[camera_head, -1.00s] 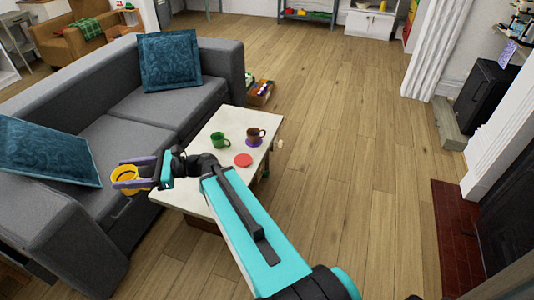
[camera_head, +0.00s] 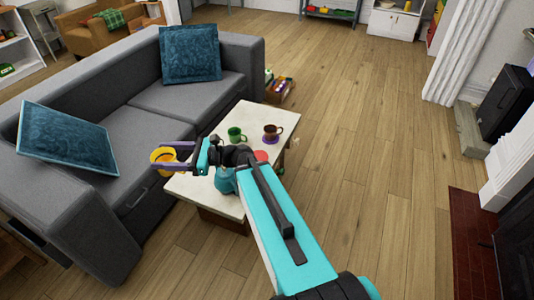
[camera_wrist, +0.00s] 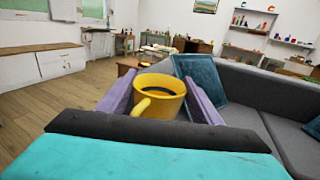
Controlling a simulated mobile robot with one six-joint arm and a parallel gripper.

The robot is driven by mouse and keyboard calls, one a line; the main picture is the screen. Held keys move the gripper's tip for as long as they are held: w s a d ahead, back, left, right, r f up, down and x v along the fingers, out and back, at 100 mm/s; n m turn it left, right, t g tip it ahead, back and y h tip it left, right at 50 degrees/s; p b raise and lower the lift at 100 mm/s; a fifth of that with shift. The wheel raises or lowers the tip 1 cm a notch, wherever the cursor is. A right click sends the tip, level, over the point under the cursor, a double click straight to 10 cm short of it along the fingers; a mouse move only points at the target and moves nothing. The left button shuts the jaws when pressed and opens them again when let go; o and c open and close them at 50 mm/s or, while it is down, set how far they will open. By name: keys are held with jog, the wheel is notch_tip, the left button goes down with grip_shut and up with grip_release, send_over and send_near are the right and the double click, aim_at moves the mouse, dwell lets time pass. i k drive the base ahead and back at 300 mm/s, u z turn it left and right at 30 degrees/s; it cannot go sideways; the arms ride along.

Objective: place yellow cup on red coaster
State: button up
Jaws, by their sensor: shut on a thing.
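My gripper (camera_head: 172,156) is shut on the yellow cup (camera_head: 160,160), holding it upright beyond the table's left edge, beside the grey sofa. In the wrist view the yellow cup (camera_wrist: 159,96) sits between the two purple fingers, with its handle toward the camera. The red coaster (camera_head: 261,156) lies on the white table (camera_head: 250,118), partly hidden behind my arm. The gripper is to the left of the coaster.
A green cup (camera_head: 235,135) and a brown cup (camera_head: 271,132) on a purple coaster (camera_head: 270,141) stand on the table near the red coaster. The grey sofa (camera_head: 140,140) borders the table's left side. The wooden floor to the right is clear.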

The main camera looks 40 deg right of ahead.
aim_at(259, 159)
jog(key=u, duration=0.35)
jog(key=i, duration=1)
jog(key=z, duration=0.35)
